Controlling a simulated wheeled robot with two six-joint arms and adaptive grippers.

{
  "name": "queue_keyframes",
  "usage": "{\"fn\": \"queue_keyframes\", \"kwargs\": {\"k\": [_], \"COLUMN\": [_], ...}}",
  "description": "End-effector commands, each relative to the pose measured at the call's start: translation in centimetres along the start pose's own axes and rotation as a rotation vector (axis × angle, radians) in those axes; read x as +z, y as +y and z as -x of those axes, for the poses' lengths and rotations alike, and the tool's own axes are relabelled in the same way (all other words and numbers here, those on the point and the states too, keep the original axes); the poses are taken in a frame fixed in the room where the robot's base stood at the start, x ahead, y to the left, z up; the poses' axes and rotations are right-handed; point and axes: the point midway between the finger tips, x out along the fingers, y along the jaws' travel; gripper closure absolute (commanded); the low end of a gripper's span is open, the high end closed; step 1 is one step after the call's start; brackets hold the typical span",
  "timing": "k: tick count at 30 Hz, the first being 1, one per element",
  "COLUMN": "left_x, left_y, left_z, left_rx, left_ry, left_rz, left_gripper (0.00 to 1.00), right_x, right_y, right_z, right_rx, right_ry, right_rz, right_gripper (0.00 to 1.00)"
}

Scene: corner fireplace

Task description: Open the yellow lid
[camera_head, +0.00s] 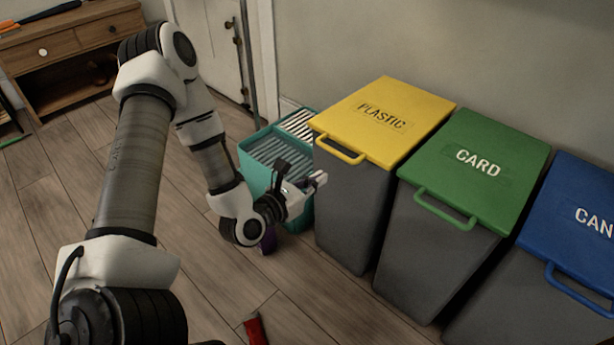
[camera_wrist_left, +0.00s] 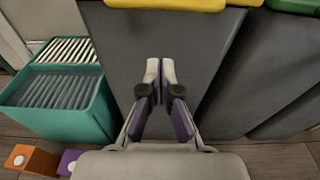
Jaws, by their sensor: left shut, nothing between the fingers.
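The yellow lid (camera_head: 404,105) marked PLASTIC lies closed on a dark grey bin (camera_head: 350,208). A yellow loop handle (camera_head: 340,151) sticks out from its front edge. In the left wrist view the lid's yellow edge (camera_wrist_left: 170,4) shows at the top, above the bin's grey front (camera_wrist_left: 215,50). My left gripper (camera_head: 319,179) is shut and empty, in front of the bin and below the handle. In the left wrist view its fingertips (camera_wrist_left: 161,66) are together against the grey front in the picture; contact cannot be told. My right gripper is not in view.
A green CARD bin lid (camera_head: 480,165) and a blue lid (camera_head: 580,215) stand to the right. A teal crate (camera_head: 262,175) is beside the yellow-lidded bin. A red object (camera_head: 255,328) lies on the floor. A wooden drawer unit (camera_head: 75,40) stands at the back left.

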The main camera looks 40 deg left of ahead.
Motion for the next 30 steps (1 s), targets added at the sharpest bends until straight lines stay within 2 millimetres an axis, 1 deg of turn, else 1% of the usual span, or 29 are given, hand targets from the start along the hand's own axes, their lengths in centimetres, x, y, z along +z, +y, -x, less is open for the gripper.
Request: {"fn": "queue_keyframes", "kwargs": {"k": [1, 6, 7, 9, 12, 16, 25, 28, 30], "left_x": [-0.4, -0.3, 0.9, 2.2, 3.2, 3.8, 3.8, 4.1, 4.5], "left_y": [-0.1, -0.1, 0.1, 0.1, 0.1, 0.0, 0.0, 0.1, 0.3], "left_z": [-1.3, -4.9, -4.3, -3.8, -3.4, -3.1, -3.1, -3.0, -2.9], "left_rx": [-0.004, -0.003, 0.003, 0.003, 0.003, 0.001, 0.001, 0.001, 0.001], "left_ry": [-0.005, -0.004, -0.005, -0.005, -0.003, 0.000, 0.001, 0.004, 0.011], "left_rz": [-0.007, -0.006, 0.002, 0.005, 0.003, 0.001, 0.000, 0.000, 0.001], "left_gripper": [1.00, 1.00, 1.00, 1.00, 1.00, 1.00, 1.00, 1.00, 1.00], "right_x": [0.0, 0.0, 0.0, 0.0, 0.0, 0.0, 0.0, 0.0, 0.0], "right_y": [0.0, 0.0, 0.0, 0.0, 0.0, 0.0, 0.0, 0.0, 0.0], "right_z": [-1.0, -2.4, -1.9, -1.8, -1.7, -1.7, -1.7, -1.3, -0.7], "right_rx": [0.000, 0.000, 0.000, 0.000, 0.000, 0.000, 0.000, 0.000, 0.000], "right_ry": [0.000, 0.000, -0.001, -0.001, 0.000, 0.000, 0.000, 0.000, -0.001], "right_rz": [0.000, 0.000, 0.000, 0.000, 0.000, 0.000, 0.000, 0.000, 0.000], "right_gripper": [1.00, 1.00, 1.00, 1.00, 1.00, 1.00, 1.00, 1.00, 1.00]}}
